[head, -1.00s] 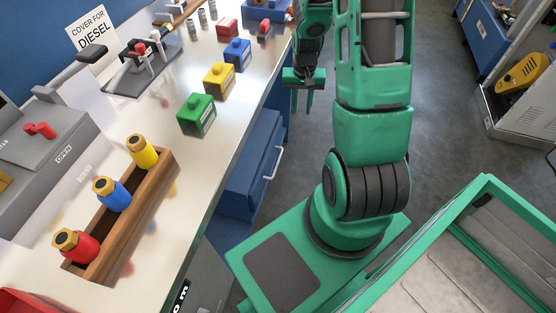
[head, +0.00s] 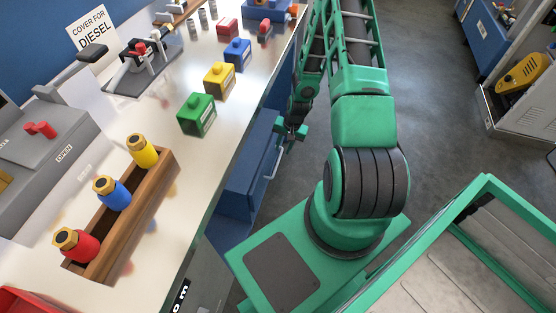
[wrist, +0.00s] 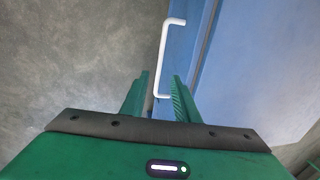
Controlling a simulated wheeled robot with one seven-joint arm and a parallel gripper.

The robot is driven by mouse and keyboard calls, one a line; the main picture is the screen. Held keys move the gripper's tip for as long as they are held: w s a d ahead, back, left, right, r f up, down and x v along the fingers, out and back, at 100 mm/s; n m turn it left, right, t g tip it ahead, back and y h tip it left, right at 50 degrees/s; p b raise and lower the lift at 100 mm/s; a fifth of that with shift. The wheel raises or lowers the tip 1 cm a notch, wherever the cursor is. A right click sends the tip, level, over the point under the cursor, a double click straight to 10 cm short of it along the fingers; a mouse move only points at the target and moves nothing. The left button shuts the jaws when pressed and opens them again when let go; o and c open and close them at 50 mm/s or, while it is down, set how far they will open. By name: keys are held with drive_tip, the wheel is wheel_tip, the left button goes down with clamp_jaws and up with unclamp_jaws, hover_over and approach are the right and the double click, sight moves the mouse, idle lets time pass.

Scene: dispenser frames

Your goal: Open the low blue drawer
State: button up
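The low blue drawer (head: 248,172) is under the workbench, with a pale bar handle (head: 273,165) on its front. It looks shut. My gripper (head: 291,133) is just beyond the handle's far end in the head view. In the wrist view my gripper (wrist: 159,84) is open, with its two green fingers apart. The white handle (wrist: 169,50) runs lengthwise ahead, and its near end shows between the fingertips. The blue front (wrist: 190,38) lies to the right of the handle. I cannot tell whether a finger touches the handle.
The workbench top (head: 150,225) holds a wooden rack (head: 150,192) with red, blue and yellow bottles. Green (head: 196,115), yellow (head: 219,80) and blue (head: 237,53) blocks stand near its edge. The grey floor (head: 430,110) right of my arm is clear.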

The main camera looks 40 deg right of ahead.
sight(278, 162)
drive_tip(key=f, duration=0.3)
drive_tip(key=w+f, duration=0.1)
drive_tip(key=f, duration=0.2)
drive_tip(key=a+f, duration=0.1)
drive_tip(key=f, duration=0.2)
drive_tip(key=shift+w+a+f, duration=0.1)
drive_tip(key=shift+w+f, duration=0.1)
drive_tip(key=shift+c, duration=0.7)
